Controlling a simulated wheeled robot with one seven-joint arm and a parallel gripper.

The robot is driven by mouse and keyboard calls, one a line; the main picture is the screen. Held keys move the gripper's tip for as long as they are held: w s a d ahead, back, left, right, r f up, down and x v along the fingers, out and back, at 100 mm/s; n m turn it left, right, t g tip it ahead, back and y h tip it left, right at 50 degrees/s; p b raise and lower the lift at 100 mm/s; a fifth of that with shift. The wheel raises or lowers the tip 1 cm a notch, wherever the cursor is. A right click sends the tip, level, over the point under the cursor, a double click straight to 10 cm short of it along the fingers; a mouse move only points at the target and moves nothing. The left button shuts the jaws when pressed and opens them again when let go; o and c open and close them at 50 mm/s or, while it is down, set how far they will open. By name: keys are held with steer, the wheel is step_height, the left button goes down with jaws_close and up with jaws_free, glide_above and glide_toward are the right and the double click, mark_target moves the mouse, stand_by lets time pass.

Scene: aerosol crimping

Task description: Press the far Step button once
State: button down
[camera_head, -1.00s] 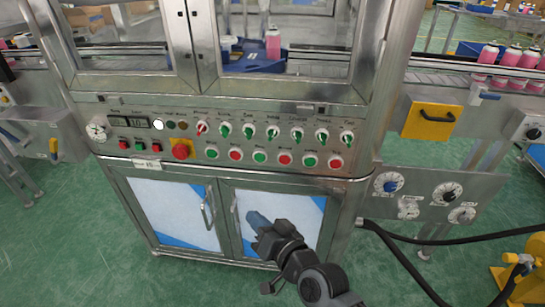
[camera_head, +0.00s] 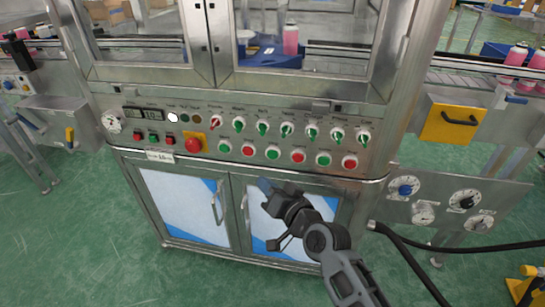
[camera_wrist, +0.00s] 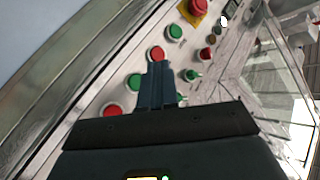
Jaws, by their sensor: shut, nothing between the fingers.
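The panel has a lower row of round buttons, alternately green and red. In the head view these run from a green button (camera_head: 224,147) on the left to a red button (camera_head: 349,162) on the right. Their labels are too small to read, so I cannot tell which is the far Step button. My gripper (camera_head: 263,185) is shut and empty, below the row in front of the cabinet doors in the picture. In the wrist view my gripper (camera_wrist: 157,65) overlaps the row, between a red button (camera_wrist: 155,53) and a green button (camera_wrist: 135,82). I cannot see contact.
A row of green and red selector switches (camera_head: 287,130) sits above the buttons. A red emergency stop (camera_head: 193,145) on yellow is at the left. Black hoses (camera_head: 440,243) run low on the right.

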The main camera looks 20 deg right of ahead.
mark_target(273, 154)
steer(key=w+d+b, duration=0.3)
steer(key=w+d, duration=0.1)
steer(key=w, duration=0.1)
steer(key=shift+w, duration=0.4)
steer(key=shift+w+d+f, duration=0.1)
steer(key=shift+w+d, duration=0.05)
steer(key=shift+d, duration=0.05)
stand_by(1.7)
steer(key=shift+w+d+b, duration=0.15)
steer(key=shift+w+b, duration=0.05)
steer(key=shift+b, duration=0.1)
